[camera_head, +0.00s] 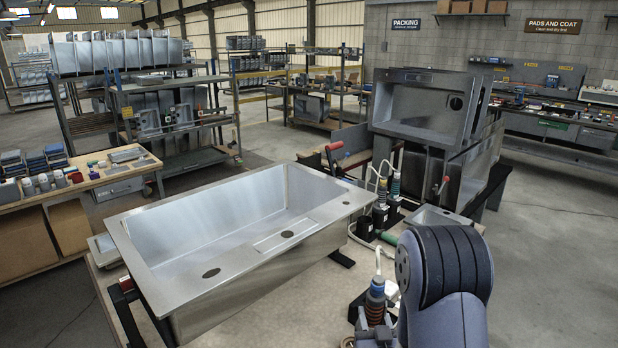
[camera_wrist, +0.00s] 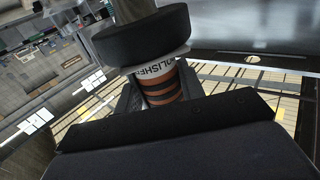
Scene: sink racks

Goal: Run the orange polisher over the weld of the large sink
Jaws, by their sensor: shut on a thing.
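The large sink (camera_head: 143,262) is a bright steel basin with a wide flat rim, standing on black supports on the workbench, left of centre in the head view. In the wrist view, my gripper (camera_wrist: 160,92) is shut on the orange polisher (camera_wrist: 158,71), which has orange and black bands, a white label and a round black pad. A steel surface with a hole, probably the sink rim (camera_wrist: 225,58), lies beside the polisher; I cannot tell whether the pad touches it. I cannot make out the weld.
More tools (camera_head: 395,186) stand behind the sink's right end. A second sink (camera_head: 425,105) stands tilted at the back right. A side table (camera_head: 95,178) with jars and cloths is at left.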

